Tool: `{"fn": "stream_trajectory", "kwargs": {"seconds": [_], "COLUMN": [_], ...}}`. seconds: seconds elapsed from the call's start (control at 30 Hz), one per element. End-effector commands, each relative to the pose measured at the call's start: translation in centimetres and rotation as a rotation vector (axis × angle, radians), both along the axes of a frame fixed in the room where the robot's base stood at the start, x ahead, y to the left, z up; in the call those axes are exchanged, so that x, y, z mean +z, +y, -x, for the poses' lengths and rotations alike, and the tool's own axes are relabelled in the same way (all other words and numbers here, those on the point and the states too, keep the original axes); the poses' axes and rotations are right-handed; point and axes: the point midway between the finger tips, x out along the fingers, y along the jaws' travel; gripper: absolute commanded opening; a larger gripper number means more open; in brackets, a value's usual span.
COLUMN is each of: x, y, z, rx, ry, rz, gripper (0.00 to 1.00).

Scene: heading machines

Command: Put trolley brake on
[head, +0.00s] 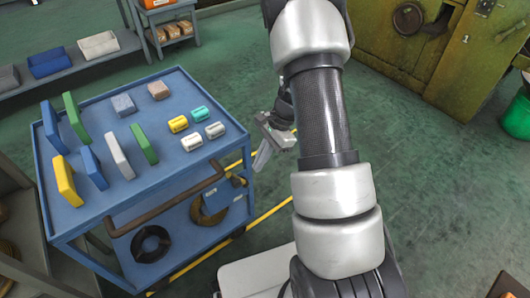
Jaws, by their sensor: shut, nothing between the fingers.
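The blue trolley (75,225) stands at the left, with a brown bar handle (165,200) along its near side. I cannot make out a brake on it; the trolley's bottom and wheels are mostly hidden. My gripper (261,158) is shut and empty, pointing down just right of the trolley's right corner.
The trolley top holds coloured blocks (145,143) and small cylinders (192,142). A green machine (405,50) stands at back right. Green floor (440,170) is clear at right.

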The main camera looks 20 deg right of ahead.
Motion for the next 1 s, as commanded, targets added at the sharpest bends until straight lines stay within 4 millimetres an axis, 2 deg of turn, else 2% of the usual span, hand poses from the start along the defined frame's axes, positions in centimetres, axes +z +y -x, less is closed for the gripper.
{"fn": "stream_trajectory", "kwargs": {"seconds": [0.07, 0.2, 0.37, 0.83, 1.0], "x": [-1.8, -2.3, -2.7, -2.7, -2.6], "y": [0.7, 2.7, 3.9, 4.2, 4.3], "z": [0.2, 0.5, 0.7, 0.7, 0.1], "rx": [0.001, 0.002, 0.001, 0.000, 0.003], "ry": [0.003, 0.000, -0.001, -0.002, -0.008], "rz": [-0.001, 0.000, 0.001, 0.003, 0.022], "gripper": [0.00, 0.00, 0.00, 0.00, 0.00]}}
